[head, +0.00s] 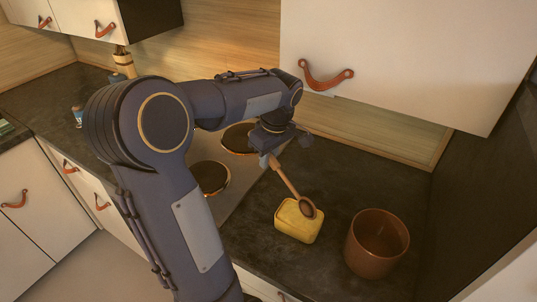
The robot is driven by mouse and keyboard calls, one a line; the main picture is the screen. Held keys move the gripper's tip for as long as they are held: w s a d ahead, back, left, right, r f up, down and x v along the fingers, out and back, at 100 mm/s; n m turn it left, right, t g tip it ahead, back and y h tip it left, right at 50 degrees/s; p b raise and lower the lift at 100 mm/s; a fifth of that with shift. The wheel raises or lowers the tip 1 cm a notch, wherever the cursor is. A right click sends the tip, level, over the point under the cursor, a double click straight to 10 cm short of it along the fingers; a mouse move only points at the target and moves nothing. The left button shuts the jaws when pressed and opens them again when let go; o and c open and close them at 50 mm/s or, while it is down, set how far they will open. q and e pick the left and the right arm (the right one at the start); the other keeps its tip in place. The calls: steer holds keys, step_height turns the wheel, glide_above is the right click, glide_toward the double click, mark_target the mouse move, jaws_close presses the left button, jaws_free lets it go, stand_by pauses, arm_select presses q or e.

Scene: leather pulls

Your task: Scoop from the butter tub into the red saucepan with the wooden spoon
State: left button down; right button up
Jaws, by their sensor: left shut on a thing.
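The wooden spoon (289,184) is held by my left gripper (270,158), which is shut on its handle. The spoon slants down to the right, and its bowl is at the top of the yellow butter tub (298,225). I cannot tell whether the bowl touches the butter. The reddish-brown saucepan (373,250) stands on the dark counter to the right of the tub, open at the top. Its inside looks empty as far as it shows. My right gripper is not in view.
A hob with round burners (210,177) lies left of the tub, partly behind my left arm. A white wall cabinet (410,60) with a leather pull hangs over the counter at the upper right. Bare counter (370,185) lies behind the saucepan.

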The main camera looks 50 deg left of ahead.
arm_select(q)
step_height(320, 180, down, 7)
steer(key=b, duration=0.5)
steer(key=shift+a, duration=0.2)
stand_by(0.3)
steer(key=shift+d, duration=0.1)
stand_by(1.5)
steer(key=shift+r, duration=0.1)
steer(key=shift+r+p, duration=3.65)
steer(key=shift+r, duration=0.75)
